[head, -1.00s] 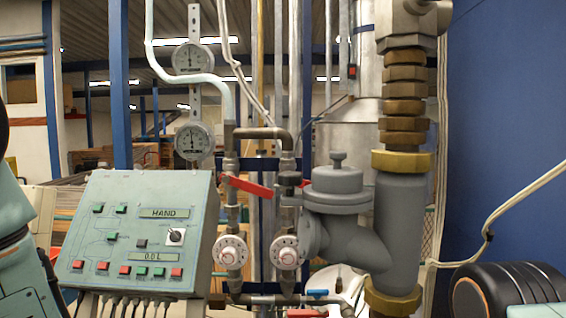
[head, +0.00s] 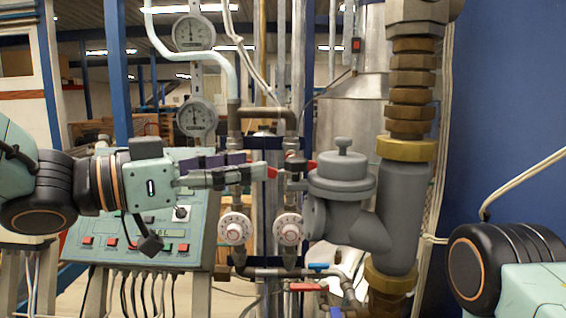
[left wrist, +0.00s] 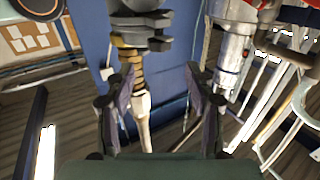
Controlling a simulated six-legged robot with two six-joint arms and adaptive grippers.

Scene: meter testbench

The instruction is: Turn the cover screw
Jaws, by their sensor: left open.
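The cover screw (head: 343,143) is a small grey knob standing upright on top of the round grey cover (head: 341,182) of the meter body (head: 375,225). It is in the middle right of the head view. My left gripper (head: 262,171) reaches in from the left at about the cover's height, left of the screw and apart from it. In the left wrist view the two fingers of my left gripper (left wrist: 163,80) are spread with nothing held between them. I cannot pick out the screw for certain there. My right gripper is out of view; only part of that arm shows.
Red valve handles are by the left fingertips, partly hidden. Two white dials (head: 236,228) sit on the pipes below. The control panel (head: 85,221) stands behind my left arm. A brass-fitted pipe (head: 412,85) rises right of the cover. Space above the screw is clear.

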